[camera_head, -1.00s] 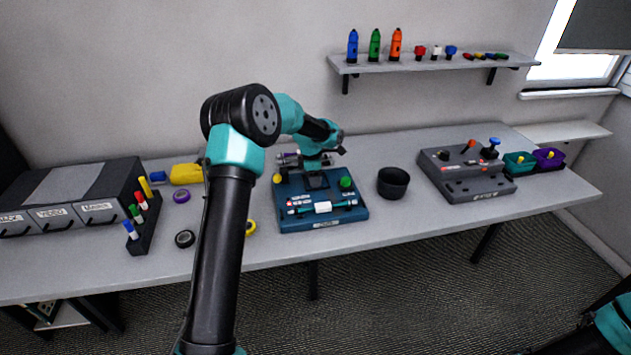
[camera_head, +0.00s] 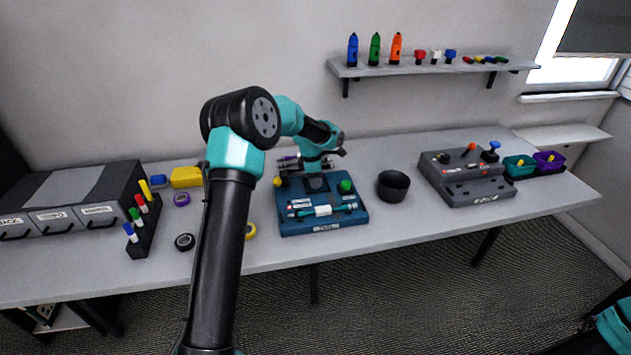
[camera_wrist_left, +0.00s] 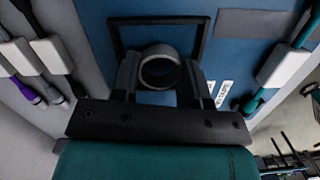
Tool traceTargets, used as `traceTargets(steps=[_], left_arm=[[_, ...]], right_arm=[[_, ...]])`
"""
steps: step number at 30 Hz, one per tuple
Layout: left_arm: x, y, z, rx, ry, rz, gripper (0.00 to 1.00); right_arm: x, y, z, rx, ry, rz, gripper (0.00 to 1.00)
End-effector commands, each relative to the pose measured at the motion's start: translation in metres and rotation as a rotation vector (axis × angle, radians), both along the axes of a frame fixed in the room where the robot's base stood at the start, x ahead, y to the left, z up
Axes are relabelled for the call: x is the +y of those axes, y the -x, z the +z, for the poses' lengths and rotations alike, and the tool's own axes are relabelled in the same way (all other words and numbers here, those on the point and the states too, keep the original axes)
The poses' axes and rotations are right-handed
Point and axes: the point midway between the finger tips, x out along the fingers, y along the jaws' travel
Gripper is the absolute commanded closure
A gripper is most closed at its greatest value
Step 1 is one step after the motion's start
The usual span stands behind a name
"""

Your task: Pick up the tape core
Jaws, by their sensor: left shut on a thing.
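The tape core (camera_wrist_left: 160,67) is a small grey ring in the left wrist view, between the two fingers of my left gripper (camera_wrist_left: 161,78). The gripper is shut on its sides. The core is over a black square frame (camera_wrist_left: 158,20) on the blue board. I cannot tell whether it touches the board. My right gripper is not in view.
Tape rolls (camera_head: 184,242) and a marker rack (camera_head: 143,238) are on the left.

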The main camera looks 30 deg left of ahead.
Motion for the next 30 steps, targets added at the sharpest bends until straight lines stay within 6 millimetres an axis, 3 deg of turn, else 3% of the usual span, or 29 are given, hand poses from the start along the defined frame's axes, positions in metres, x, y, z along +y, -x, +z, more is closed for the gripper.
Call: traceTargets(steps=[8, 14, 30], left_arm=[[0.000, 0.000, 0.030, -0.002, 0.000, 0.000, 0.80], [-0.011, 0.017, 0.032, 0.001, 0.000, -0.002, 0.80], [-0.065, 0.105, 0.042, 0.000, 0.000, -0.003, 0.81]], right_arm=[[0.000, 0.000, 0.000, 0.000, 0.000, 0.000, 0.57], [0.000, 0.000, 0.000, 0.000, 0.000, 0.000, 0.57], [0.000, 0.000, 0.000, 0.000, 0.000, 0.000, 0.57]])
